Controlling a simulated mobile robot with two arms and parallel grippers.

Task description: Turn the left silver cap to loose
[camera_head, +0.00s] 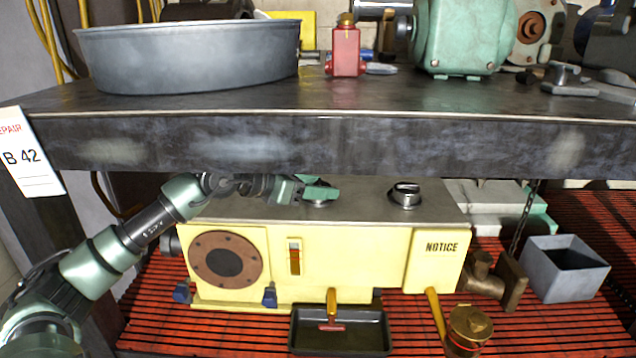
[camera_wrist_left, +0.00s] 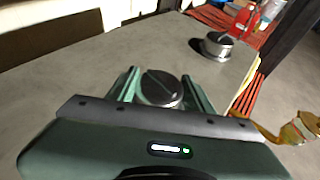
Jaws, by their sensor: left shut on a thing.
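The yellow machine (camera_head: 340,255) with a grey top (camera_head: 360,203) stands on the lower shelf. Two silver caps sit on its top. The right silver cap (camera_head: 405,194) stands free; it also shows in the left wrist view (camera_wrist_left: 217,46). My left gripper (camera_head: 318,193) reaches in low over the top from the left. In the left wrist view its two green fingers are shut on the left silver cap (camera_wrist_left: 161,88), one on each side. A straight ridge crosses that cap's face. In the head view the gripper mostly hides this cap. My right gripper is not in view.
A dark metal shelf (camera_head: 330,140) runs close above the machine. A black tray (camera_head: 340,345) and a brass valve (camera_head: 467,328) are at the machine's front. A grey open box (camera_head: 563,268) stands to the right on red slats.

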